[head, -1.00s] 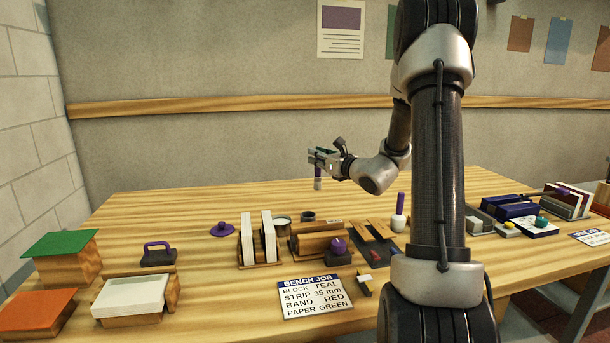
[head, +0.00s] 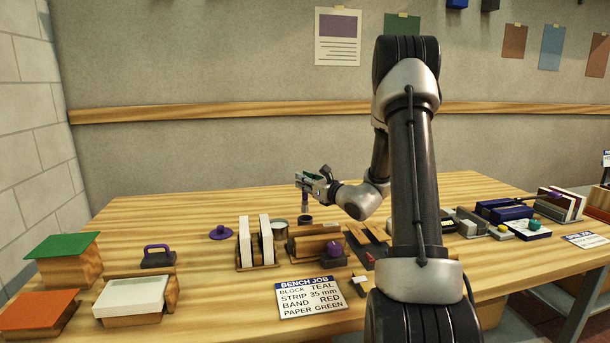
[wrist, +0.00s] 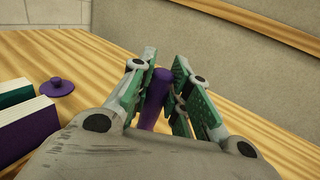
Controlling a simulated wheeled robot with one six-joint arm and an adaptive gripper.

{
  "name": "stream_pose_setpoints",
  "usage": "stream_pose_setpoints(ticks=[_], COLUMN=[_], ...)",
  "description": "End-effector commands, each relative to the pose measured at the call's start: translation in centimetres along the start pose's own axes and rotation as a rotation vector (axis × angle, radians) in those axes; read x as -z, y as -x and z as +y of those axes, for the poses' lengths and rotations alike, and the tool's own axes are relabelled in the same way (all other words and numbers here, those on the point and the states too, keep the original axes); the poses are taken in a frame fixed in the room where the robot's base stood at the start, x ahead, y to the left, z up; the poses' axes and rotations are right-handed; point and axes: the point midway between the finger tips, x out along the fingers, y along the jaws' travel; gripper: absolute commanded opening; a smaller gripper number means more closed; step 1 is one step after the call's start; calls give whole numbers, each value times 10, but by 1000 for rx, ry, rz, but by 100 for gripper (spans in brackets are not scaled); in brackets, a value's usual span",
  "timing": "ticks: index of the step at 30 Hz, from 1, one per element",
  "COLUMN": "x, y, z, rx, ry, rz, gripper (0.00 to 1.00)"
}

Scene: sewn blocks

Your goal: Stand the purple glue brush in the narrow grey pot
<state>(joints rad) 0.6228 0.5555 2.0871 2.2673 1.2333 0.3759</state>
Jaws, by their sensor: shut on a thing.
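My gripper (head: 314,184) is shut on the purple glue brush (head: 304,201), which hangs upright below the fingers in the head view. In the wrist view the purple handle of the brush (wrist: 155,102) stands between the green-padded fingers (wrist: 160,84). The narrow grey pot (head: 305,220) stands on the bench, dark and small, directly below the brush in the head view. The brush's lower end shows close to the pot's rim; I cannot tell whether it is over or inside the opening.
A wider pot (head: 278,224) stands left of the narrow pot. A purple knobbed lid (head: 223,233) lies left. The bench behind is clear.

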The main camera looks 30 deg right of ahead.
Motion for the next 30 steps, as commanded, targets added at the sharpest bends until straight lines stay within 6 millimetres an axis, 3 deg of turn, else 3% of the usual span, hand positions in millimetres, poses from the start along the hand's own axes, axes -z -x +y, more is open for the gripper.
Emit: stream_pose_setpoints(ticks=[15, 30], x=[44, 54], y=[0, 0], z=[0, 0], rx=[0, 0], ry=[-1, 1], rz=[1, 0], gripper=[0, 0])
